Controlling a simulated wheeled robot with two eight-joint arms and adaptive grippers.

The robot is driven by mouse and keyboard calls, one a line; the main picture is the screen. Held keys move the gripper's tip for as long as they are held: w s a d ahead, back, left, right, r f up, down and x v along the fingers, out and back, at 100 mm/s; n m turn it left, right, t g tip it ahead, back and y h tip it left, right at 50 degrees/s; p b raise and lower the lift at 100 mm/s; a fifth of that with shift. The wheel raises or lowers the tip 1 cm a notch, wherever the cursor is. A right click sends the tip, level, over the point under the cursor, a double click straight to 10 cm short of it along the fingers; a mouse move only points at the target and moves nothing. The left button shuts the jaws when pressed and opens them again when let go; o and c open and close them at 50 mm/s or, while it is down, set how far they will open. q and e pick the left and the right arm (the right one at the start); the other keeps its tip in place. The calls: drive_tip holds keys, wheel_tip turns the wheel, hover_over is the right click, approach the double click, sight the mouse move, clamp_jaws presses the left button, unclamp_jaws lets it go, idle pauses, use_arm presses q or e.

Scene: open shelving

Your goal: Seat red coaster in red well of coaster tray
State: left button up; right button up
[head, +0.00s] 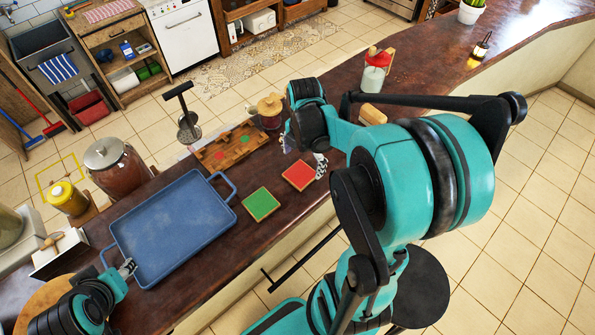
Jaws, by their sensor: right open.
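The red coaster (299,175), a square with a tan rim, lies flat on the dark wooden counter. The coaster tray (207,159) is a wooden board behind it to the left, with a red patch (220,155) on its left part and a green patch (245,139) on its right part. My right gripper (320,165) is open at the right edge of the red coaster, pointing down; whether it touches is unclear. My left gripper (128,267) is at the near left corner of the blue tray; its jaw state is unclear.
A green coaster (261,205) lies left of the red one. The large blue tray (172,228) takes up the counter to the left. Bare counter lies between coasters and coaster tray.

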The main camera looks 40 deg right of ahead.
sight(300, 174)
drive_tip(key=f, duration=0.2)
drive_tip(key=w+f, duration=0.1)
drive_tip(key=f, duration=0.1)
drive_tip(key=shift+f, duration=0.85)
drive_tip(key=shift+s, duration=0.1)
drive_tip(key=shift+a, duration=0.1)
drive_tip(key=c, duration=1.1)
